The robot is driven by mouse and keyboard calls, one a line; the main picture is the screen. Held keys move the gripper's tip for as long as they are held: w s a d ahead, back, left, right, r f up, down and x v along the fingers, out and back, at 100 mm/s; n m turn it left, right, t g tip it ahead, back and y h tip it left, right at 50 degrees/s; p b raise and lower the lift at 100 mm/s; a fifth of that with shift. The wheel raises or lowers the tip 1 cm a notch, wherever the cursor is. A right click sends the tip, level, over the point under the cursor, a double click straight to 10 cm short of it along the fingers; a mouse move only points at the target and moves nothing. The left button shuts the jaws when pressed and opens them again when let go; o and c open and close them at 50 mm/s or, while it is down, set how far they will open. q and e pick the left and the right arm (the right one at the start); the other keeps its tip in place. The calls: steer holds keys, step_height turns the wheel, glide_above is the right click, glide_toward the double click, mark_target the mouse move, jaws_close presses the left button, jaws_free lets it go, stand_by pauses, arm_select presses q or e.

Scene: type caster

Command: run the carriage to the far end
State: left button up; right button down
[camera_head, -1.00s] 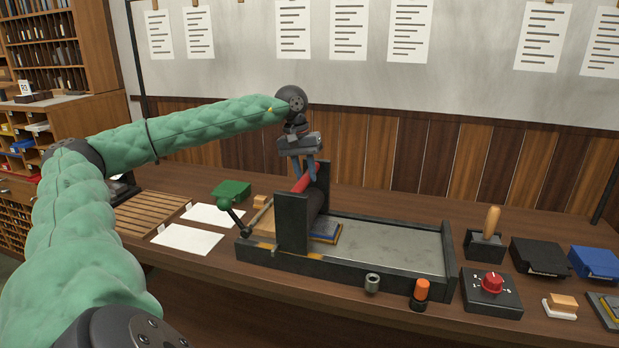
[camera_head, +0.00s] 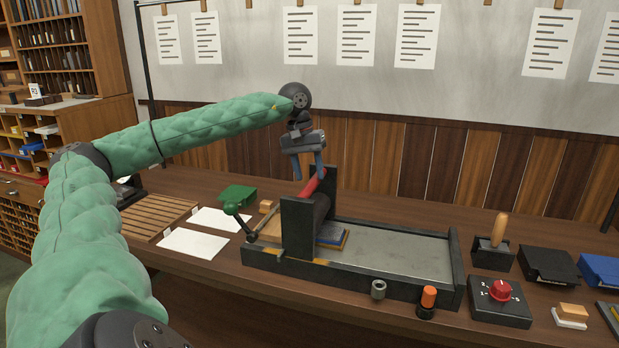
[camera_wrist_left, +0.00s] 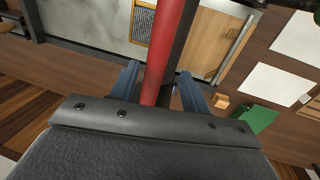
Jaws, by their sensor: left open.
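The carriage (camera_head: 299,228) is a pair of dark uprights with a dark roller and a red bar (camera_head: 313,186) between them. It stands at the left part of a long, dark-walled press bed (camera_head: 400,249). My left gripper (camera_head: 309,174) is open above the carriage, fingers pointing down around the red bar. In the left wrist view the red bar (camera_wrist_left: 168,45) runs between the two blue-grey fingers, with a gap to the right finger; contact with the left one is unclear. A blue-grey type block (camera_head: 331,236) lies beside the roller, partly hidden. My right gripper is not in view.
A crank with a green knob (camera_head: 231,207) sticks out at the bed's left end. The bed is clear to its right end wall (camera_head: 455,265).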

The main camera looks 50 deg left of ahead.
arm_select(q)
steer(key=shift+s+a+r, duration=0.1)
steer(key=shift+a+r, duration=0.1)
steer(key=shift+r, duration=0.75)
steer(key=shift+s+a+r, duration=0.15)
steer(key=shift+a+r, duration=0.05)
steer(key=shift+r, duration=0.8)
steer(key=shift+s+a+r, duration=0.1)
steer(key=shift+a+r, duration=0.1)
steer(key=shift+r, duration=0.75)
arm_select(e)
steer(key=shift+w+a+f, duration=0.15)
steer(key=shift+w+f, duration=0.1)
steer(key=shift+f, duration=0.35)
arm_select(q)
steer(key=shift+f, duration=0.1)
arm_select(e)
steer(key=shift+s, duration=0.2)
